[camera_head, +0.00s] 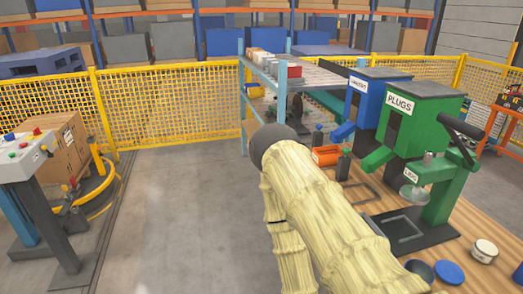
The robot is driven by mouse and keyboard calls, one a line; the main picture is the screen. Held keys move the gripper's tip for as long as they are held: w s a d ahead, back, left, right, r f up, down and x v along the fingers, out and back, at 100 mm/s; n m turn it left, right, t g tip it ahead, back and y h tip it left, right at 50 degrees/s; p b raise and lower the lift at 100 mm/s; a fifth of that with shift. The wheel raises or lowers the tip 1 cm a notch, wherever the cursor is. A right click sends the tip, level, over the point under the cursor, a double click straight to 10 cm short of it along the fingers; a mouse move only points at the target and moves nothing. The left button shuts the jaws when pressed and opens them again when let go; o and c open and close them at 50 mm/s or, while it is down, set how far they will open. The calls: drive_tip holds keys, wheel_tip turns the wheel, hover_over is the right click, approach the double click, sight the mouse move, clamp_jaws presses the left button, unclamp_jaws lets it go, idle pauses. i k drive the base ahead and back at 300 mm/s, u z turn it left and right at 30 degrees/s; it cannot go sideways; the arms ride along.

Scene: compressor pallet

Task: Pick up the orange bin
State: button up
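An orange object that looks like the orange bin (326,155) lies on the wooden workbench, just right of the dark rounded joint of my arm. It is small in the picture, and I cannot make out what it holds. My arm, in a pale yellow ribbed sleeve, rises from the bottom and covers part of the bench. My gripper does not show, so its distance from the bin cannot be seen.
Green PLUGS dispenser (426,112) and blue dispenser (377,95) stand on the wooden bench (458,272). A shelf rack (318,78) is behind. Yellow mesh fence (165,105) closes the back. Control panel (27,155) and cardboard box (63,150) stand left. Floor (180,215) between is clear.

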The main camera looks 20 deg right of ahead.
sight(324, 157)
drive_tip(key=u, duration=0.45)
drive_tip(key=i, duration=1.1)
drive_tip(key=z, duration=0.6)
drive_tip(key=i, duration=0.8)
drive_tip(key=z, duration=0.9)
